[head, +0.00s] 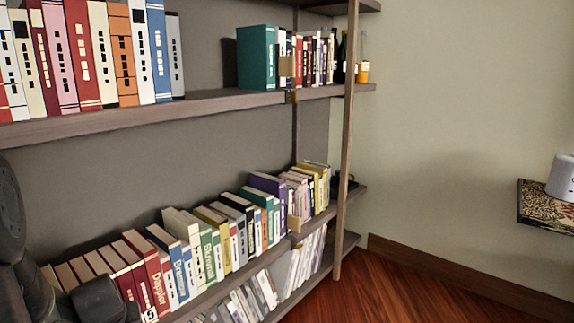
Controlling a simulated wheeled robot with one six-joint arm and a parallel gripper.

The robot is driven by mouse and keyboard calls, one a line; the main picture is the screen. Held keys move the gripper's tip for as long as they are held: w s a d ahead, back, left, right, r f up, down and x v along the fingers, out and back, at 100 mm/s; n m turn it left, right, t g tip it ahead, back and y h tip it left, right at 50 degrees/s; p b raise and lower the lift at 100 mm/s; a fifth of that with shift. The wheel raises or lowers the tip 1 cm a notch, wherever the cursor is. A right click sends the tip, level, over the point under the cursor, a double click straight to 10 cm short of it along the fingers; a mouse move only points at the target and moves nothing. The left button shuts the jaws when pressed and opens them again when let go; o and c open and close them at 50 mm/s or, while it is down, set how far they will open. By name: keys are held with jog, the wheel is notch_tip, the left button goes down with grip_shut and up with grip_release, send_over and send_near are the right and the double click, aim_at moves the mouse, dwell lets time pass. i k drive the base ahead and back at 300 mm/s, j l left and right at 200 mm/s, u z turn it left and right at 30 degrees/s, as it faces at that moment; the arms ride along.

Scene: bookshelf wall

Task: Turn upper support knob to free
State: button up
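No part that I can clearly identify as the upper support knob shows in the head view. A small brass-coloured piece (292,97) sits at the front edge of the upper shelf (215,103), beside a thin upright. A similar small piece (298,244) sits at the front edge of the lower shelf (225,287). Both are too small to tell whether they are knobs or how they are turned. Dark rounded links of my arm show at the lower left. My gripper's fingers are not in view.
Books (100,50) fill the left of the upper shelf, and a teal book (257,58) starts another row. Many books (190,245) line the lower shelf near my arm. A wooden post (346,140) stands at the shelf's right end. Wooden floor (400,290) is open to the right.

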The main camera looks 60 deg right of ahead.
aim_at(293, 98)
jog(key=j+z, duration=0.1)
jog(key=z, duration=0.4)
jog(key=i+j+z, duration=0.1)
jog(key=z, duration=0.35)
jog(key=j+z, duration=0.2)
jog(key=z, duration=0.3)
jog(key=j+z, duration=0.2)
jog(key=z, duration=0.3)
jog(key=j+z, duration=0.15)
jog(key=z, duration=0.3)
